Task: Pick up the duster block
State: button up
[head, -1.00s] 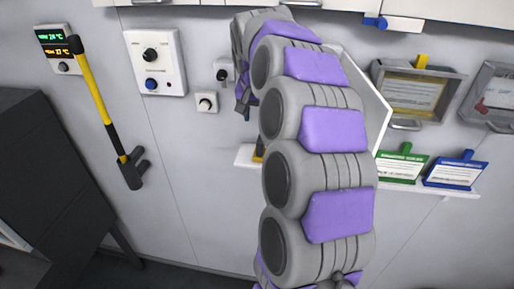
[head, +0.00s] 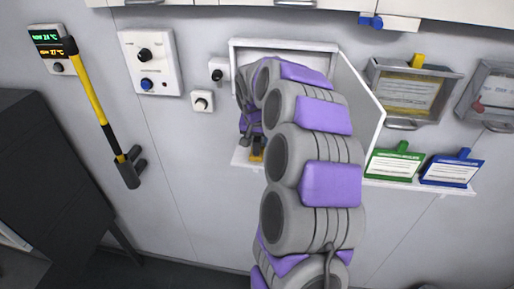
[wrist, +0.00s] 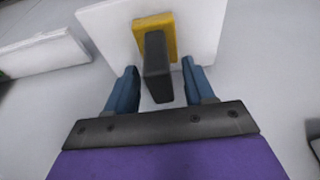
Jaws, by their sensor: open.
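The duster block (wrist: 157,62) shows in the wrist view as a dark grey upright block with a yellow base (wrist: 170,28). It is on a white shelf (wrist: 105,30). My gripper (wrist: 160,70) is open, with one blue finger on each side of the dark part. Gaps show between the fingers and the block, so it is not gripped. In the head view the yellow part of the block (head: 257,155) shows low beside my arm, on the small white shelf (head: 240,158). My arm hides most of the gripper there.
A white wall box (head: 245,43) with its door (head: 362,95) open stands behind my arm. Green (head: 393,165) and blue (head: 450,172) scraper-like tools are on the right. A yellow-handled tool (head: 90,90) and control panels (head: 150,62) are on the left wall.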

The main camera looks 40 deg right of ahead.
jog(key=shift+w+d+f, duration=0.1)
jog(key=shift+d+f, duration=0.25)
jog(key=shift+f, duration=0.15)
jog(key=shift+a+r, duration=0.15)
jog(key=shift+a, duration=0.15)
jog(key=shift+c, duration=0.6)
jog(key=shift+a, duration=0.35)
jog(key=c, duration=0.7)
jog(key=shift+d, duration=0.35)
grip_shut()
